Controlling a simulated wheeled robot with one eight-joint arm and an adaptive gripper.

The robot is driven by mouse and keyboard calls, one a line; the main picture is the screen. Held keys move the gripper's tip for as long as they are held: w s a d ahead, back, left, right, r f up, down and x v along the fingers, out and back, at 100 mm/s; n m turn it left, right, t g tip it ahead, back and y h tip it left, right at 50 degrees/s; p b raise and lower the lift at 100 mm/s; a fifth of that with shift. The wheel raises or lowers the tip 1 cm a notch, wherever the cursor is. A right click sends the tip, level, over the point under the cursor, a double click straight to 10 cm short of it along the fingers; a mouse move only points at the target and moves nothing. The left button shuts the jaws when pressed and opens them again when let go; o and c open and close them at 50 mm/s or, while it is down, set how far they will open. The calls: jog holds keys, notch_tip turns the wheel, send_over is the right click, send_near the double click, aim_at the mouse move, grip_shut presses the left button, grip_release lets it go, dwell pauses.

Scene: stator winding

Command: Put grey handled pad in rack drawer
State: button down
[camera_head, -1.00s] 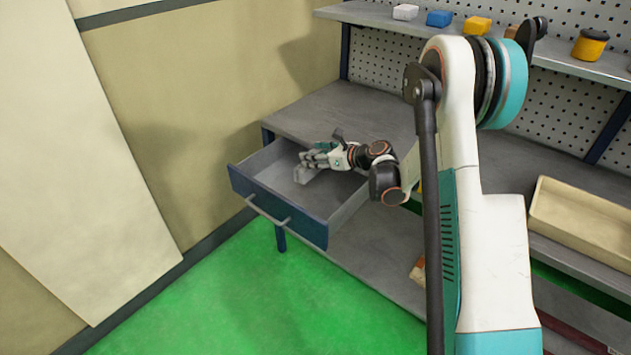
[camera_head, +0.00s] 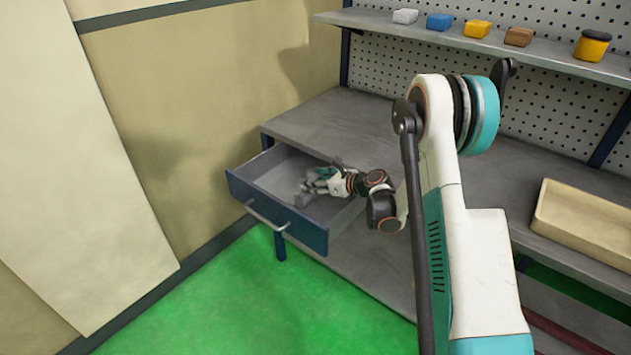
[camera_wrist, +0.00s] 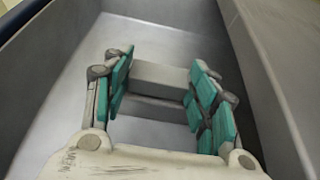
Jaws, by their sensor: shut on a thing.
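The rack drawer (camera_head: 277,223) is pulled out, with a blue front and grey inside. My gripper (camera_head: 312,185) is down inside the drawer. In the wrist view my gripper (camera_wrist: 160,88) has its teal finger pads on both sides of a grey block-like piece, the grey handled pad (camera_wrist: 160,76), and is shut on it. In the head view the grey pad (camera_head: 303,198) shows only as a small grey shape at the fingertips. The drawer floor (camera_wrist: 150,40) lies under and beyond it. I cannot tell whether the pad touches the floor.
The grey bench top (camera_head: 340,118) lies above the drawer. A shelf (camera_head: 560,55) behind carries several coloured blocks and a yellow-and-black item (camera_head: 592,45). A beige tray (camera_head: 590,225) sits at the right. The drawer side walls (camera_wrist: 262,70) are close beside my gripper.

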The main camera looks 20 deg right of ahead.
jog(key=shift+f, duration=0.15)
jog(key=c, duration=0.6)
grip_release()
jog(key=shift+c, duration=0.2)
jog(key=shift+r, duration=0.2)
jog(key=p+v, duration=0.3)
jog(key=v, duration=0.9)
